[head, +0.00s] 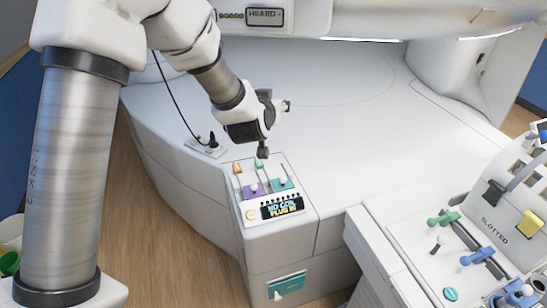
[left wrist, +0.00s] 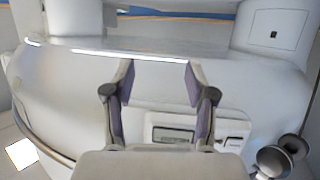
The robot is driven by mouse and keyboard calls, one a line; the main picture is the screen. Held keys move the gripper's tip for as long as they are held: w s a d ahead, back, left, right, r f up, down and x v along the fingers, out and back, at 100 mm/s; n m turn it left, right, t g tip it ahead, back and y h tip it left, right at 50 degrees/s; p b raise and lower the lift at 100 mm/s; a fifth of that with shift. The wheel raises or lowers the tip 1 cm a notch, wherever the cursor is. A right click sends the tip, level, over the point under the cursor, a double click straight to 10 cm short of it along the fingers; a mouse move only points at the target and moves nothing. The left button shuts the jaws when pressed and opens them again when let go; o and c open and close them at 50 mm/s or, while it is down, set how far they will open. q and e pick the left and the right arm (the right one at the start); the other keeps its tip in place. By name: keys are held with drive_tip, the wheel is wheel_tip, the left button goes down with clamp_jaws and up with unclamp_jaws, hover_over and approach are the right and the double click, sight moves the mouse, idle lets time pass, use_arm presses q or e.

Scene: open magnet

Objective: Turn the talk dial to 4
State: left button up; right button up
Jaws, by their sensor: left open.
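I cannot pick out a dial marked "talk" in either view. My left gripper (head: 276,128) is above the white bench, just behind the small control panel (head: 258,213) with coloured sliders. In the left wrist view its two fingers (left wrist: 160,94) are spread apart with nothing between them. A display reading "HEARD" (head: 264,16) is on the white housing at the top of the head view. In the left wrist view a framed display (left wrist: 172,135) lies below the fingers, its text unreadable. Rounded grey parts (left wrist: 272,160) at lower right there are unclear. My right gripper is not seen.
A white console (head: 375,262) with green and blue levers and a board marked "SLOTTED" (head: 492,226) stands at the lower right. A small plate with a black cable (head: 207,146) lies left of my gripper. The bench top (head: 350,110) behind and right is clear.

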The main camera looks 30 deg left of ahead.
use_arm(q)
drive_tip(key=s+d+f+m+g+b, duration=0.1)
drive_tip(key=s+d+f+b, duration=0.1)
drive_tip(key=f, duration=1)
drive_tip(key=shift+s+f+g+h+b, duration=0.25)
drive_tip(key=shift+s+g+h+b, duration=0.2)
drive_tip(key=shift+s, duration=0.25)
drive_tip(key=shift+w, duration=0.1)
drive_tip(key=s+d+f+m+g+b, duration=0.1)
drive_tip(key=s+f+g, duration=0.1)
drive_tip(key=s+f, duration=0.5)
drive_tip(key=s+d+f+g+h+b, duration=0.15)
drive_tip(key=s+f, duration=0.25)
drive_tip(key=f, duration=0.8)
drive_tip(key=s+d+f+m+g+b, duration=0.1)
drive_tip(key=s+f+g+b, duration=0.15)
drive_tip(key=s+f, duration=0.45)
drive_tip(key=s+d+f+g+h, duration=0.1)
drive_tip(key=s+f, duration=0.3)
drive_tip(key=s, duration=0.5)
drive_tip(key=s+d+f+g, duration=0.3)
drive_tip(key=s+f+g, duration=0.1)
drive_tip(key=s, duration=0.5)
drive_tip(key=shift+f+m+h, duration=0.3)
drive_tip(key=shift+f+h, duration=0.1)
drive_tip(key=shift+f, duration=0.3)
